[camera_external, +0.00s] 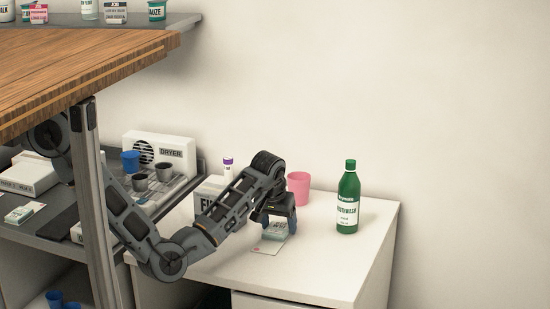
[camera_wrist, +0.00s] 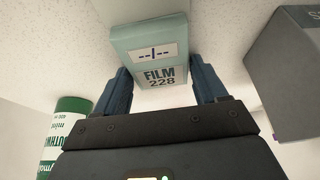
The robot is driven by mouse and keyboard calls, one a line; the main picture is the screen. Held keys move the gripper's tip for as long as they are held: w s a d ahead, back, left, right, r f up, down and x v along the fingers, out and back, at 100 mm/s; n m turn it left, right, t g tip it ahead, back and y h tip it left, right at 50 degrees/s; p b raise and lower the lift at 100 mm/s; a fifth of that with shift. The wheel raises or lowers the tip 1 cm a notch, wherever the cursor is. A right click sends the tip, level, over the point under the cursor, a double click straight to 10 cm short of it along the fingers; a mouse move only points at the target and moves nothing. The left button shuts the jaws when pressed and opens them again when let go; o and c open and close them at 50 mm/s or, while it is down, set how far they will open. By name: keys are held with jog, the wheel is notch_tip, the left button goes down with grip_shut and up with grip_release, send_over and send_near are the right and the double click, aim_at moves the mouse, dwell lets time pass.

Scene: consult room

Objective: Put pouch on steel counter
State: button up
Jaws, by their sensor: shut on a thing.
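The pouch (camera_external: 274,231) is a small pale teal and white packet. In the wrist view the pouch (camera_wrist: 155,60) shows the print "FILM 228" and sits between the two blue fingers. My gripper (camera_external: 278,221) is shut on it, low over the white counter in the external view; in the wrist view my gripper (camera_wrist: 161,85) has a finger on each side of it. I cannot tell whether the pouch touches the surface below. The grey steel counter (camera_external: 45,241) is at the left, partly hidden by my arm and a post.
The green mouthwash bottle (camera_external: 348,200) and pink cup (camera_external: 298,188) stand near my gripper on the white counter (camera_external: 330,262). The steel counter carries a dryer (camera_external: 160,153), cups (camera_external: 130,161) and another packet (camera_external: 19,214). A wooden top (camera_external: 85,75) overhangs.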

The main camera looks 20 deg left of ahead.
aim_at(280, 229)
jog(key=shift+c, duration=1.3)
jog(key=shift+r, duration=0.1)
jog(key=shift+r, duration=0.3)
jog(key=r, duration=0.2)
jog(key=r+b, duration=0.1)
jog(key=r, duration=0.1)
jog(key=shift+s+d, duration=0.35)
jog(key=shift+s, duration=0.05)
jog(key=s+d+r+m+h, duration=0.1)
jog(key=s+d+r+m, duration=0.1)
jog(key=s+d, duration=0.3)
jog(key=s+d+r+m+h, duration=0.1)
jog(key=s+d+r+m, duration=0.2)
jog(key=s+d, duration=0.3)
jog(key=s+d+r+m+g, duration=0.1)
jog(key=s+d+r+m, duration=0.2)
jog(key=s+d, duration=0.2)
jog(key=shift+s+d+r+h+p, duration=0.15)
jog(key=shift+d+h+p, duration=0.25)
jog(key=shift+d, duration=0.1)
jog(key=shift+r, duration=0.1)
